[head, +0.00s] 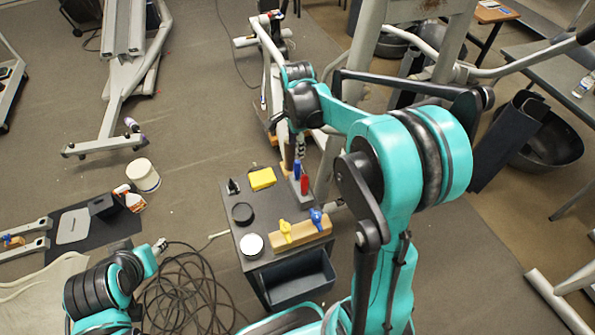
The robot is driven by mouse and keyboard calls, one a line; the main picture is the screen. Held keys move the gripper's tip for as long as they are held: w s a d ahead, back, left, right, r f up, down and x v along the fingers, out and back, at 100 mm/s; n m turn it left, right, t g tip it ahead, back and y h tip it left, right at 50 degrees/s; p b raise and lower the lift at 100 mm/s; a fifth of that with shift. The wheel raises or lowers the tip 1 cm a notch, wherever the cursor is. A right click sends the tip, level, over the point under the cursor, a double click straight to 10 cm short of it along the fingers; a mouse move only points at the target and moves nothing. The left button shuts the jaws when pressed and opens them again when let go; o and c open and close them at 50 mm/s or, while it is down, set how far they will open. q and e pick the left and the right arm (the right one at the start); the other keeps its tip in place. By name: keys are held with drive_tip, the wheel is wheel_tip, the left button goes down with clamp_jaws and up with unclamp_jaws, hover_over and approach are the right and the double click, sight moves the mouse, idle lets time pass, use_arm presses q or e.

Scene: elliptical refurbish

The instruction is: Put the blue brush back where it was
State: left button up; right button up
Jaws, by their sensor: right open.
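A small black-topped cart (270,205) stands in the middle. A wooden block (300,235) on its front right carries a yellow-handled item (285,229) and a blue-handled item (316,217). A small upright blue item (297,168) stands beside a red one (304,184) at the cart's back right. Both blue pieces are too small to tell which is the brush. My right gripper (299,148) is open, pointing down just above the upright blue item; its fingers are small and partly hidden. My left gripper (160,246) is left of the cart, its fingers unclear.
On the cart are a yellow sponge-like block (262,179), a black round item (242,213) and a white-topped tin (252,244). A white bucket (143,176) and spray bottle (130,198) stand left. Coiled cable (190,295) lies on the floor. Exercise machine frames surround the cart.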

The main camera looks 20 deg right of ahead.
drive_tip(key=s+a+r+n+t, duration=0.2)
drive_tip(key=s+a+n+t, duration=0.1)
drive_tip(key=s+n, duration=0.6)
drive_tip(key=s+a+r+n+t, duration=0.3)
drive_tip(key=s+a+n, duration=0.1)
drive_tip(key=s+n, duration=0.5)
drive_tip(key=shift+s+a+r+n+t, duration=0.2)
drive_tip(key=shift+a+r+n+t, duration=0.1)
drive_tip(key=shift+a, duration=0.05)
drive_tip(key=shift+f, duration=0.1)
